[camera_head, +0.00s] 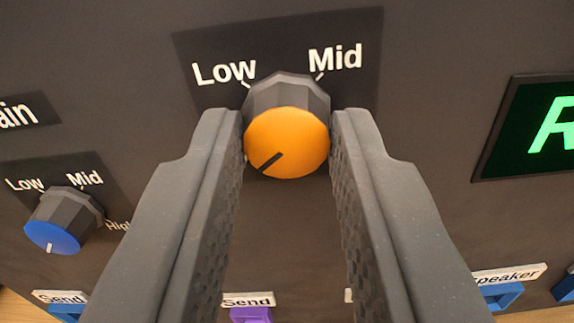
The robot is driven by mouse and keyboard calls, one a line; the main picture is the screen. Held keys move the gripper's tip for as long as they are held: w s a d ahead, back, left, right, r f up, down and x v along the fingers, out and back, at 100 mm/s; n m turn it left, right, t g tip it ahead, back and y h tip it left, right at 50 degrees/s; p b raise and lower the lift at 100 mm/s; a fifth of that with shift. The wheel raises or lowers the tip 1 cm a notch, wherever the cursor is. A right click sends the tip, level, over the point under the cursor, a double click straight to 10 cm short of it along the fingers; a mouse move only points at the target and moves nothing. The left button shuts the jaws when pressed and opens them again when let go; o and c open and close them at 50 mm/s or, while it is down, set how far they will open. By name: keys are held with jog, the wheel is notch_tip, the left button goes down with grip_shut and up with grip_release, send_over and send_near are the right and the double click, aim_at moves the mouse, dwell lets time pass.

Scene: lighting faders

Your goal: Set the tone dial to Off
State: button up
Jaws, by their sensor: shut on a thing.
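The dial between my fingers has an orange cap (286,143) and a dark grey faceted body. Its black pointer line points to the lower left. A dark plate (355,88) behind it shows "Low" at its upper left and "Mid" at its upper right; any other labels around it are hidden by my fingers. My gripper (287,140) is shut on this dial, one finger on each side. No "tone" or "Off" label shows.
A smaller blue-capped dial (55,232) with "Low", "Mid" and a partly hidden "High" stands at left. A green-lettered display (540,128) is at right. A purple control (251,315) labelled "Send" and blue controls (502,295) line the bottom edge.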

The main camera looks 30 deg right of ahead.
jog(key=shift+s+d+f+n+p, duration=0.1)
jog(key=shift+f+n+p, duration=0.1)
jog(key=shift+n+p, duration=0.3)
jog(key=shift+n, duration=0.3)
jog(key=o, duration=0.9)
jog(key=shift+o, duration=0.5)
jog(key=shift+r, duration=0.1)
jog(key=b+v, duration=0.6)
jog(key=v, duration=0.5)
